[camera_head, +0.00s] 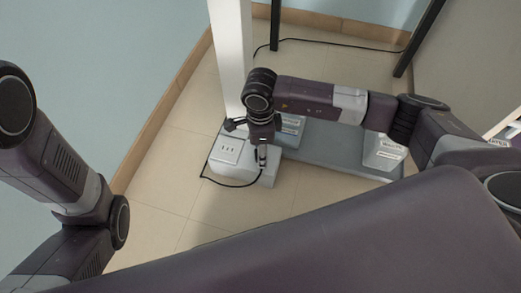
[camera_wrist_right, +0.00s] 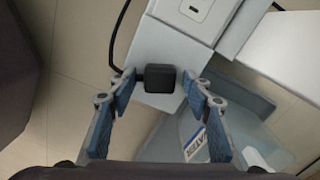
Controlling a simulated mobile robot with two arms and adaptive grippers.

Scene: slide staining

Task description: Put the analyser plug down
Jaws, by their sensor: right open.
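The black analyser plug (camera_wrist_right: 160,78) rests on, or just above, the bare pale top of the white socket box (camera_wrist_right: 150,45). I cannot tell whether it touches the box. My right gripper (camera_wrist_right: 159,84) is open, with one blue-padded finger on each side of the plug and a gap to both. In the head view my right gripper (camera_head: 262,152) points down over the socket box (camera_head: 266,178). The plug's black cable (camera_head: 232,186) loops over the box's front edge. The plug itself is hard to make out there. My left arm shows at the left, but its gripper is out of frame.
A socket plate (camera_head: 229,149) sits on the box's left part, beside a white post (camera_head: 231,60). Labelled pale blocks (camera_head: 384,152) stand on a grey base (camera_head: 335,157) to the right. Tiled floor (camera_head: 160,190) lies open at the left.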

